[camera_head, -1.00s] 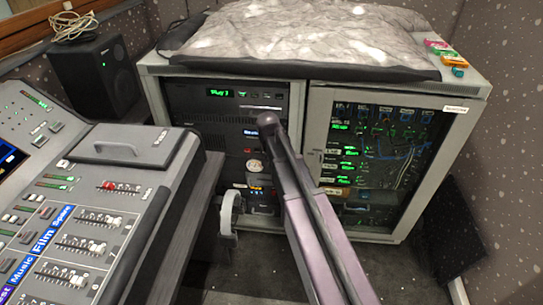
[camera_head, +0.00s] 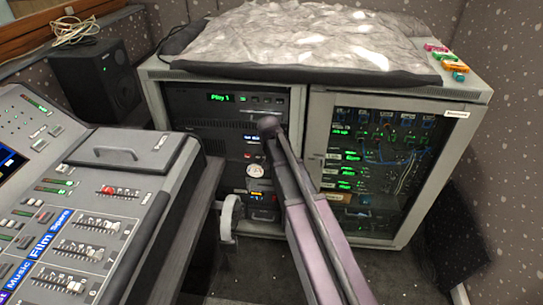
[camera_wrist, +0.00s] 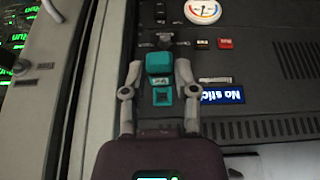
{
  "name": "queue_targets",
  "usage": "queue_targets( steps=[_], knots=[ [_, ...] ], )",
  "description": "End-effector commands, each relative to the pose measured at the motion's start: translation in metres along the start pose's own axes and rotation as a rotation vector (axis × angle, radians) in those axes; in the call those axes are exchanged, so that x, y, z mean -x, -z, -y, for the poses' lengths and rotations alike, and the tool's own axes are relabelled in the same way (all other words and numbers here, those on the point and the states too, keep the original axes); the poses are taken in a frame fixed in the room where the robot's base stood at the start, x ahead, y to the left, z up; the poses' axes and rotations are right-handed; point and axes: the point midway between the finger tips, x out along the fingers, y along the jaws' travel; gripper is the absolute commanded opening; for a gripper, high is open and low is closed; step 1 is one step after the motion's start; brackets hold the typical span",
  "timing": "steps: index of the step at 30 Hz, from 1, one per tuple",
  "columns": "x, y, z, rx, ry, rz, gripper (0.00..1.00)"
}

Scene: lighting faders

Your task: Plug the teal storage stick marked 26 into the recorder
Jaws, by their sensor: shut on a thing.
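In the wrist view my gripper (camera_wrist: 160,72) has its two fingers closed around a teal block (camera_wrist: 159,62), which looks like the storage stick. No number is legible on it. It is in front of the recorder's dark panel (camera_wrist: 245,60); I cannot tell if it touches. A teal-framed socket (camera_wrist: 162,97) is close beside it, next to a blue display (camera_wrist: 222,95) that reads "No stick", upside down. In the head view my arm hides the fingers and the held stick in front of the rack.
A mixing desk (camera_head: 85,215) stands at left. A glass rack door (camera_head: 385,160) is right of my arm. A round gauge (camera_wrist: 202,10) is on the panel.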

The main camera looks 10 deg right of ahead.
Motion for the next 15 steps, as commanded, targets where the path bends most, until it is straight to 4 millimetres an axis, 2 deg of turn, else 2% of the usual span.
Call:
queue_targets(
  steps=[15],
  knots=[
    [-0.014,0.032,-0.001,-0.001,0.0,0.0,0.0]
  ],
)
